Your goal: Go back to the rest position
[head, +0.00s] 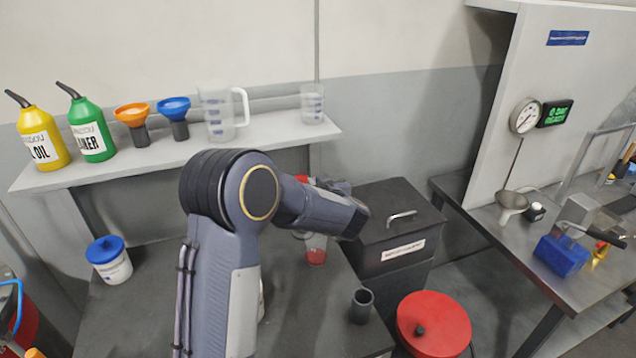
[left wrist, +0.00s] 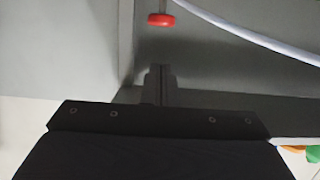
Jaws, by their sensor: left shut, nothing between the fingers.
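My left arm (head: 225,240) rises from the bottom of the head view, bends at the elbow and reaches right over the dark worktable. Its far end is near the black lidded bin, and its fingers are not clear there. In the left wrist view my left gripper (left wrist: 159,72) has its fingers together with nothing between them. A grey surface and a small red knob-like thing (left wrist: 161,19) lie beyond it. My right gripper is in neither view.
Below the shelf (head: 180,155) with bottles, funnels and jugs is the worktable (head: 155,310). It holds a blue-lidded tub (head: 112,266), a red-bottomed container (head: 316,256) and a dark cup (head: 361,305). The black bin (head: 395,225) and a red round lid (head: 440,318) stand right.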

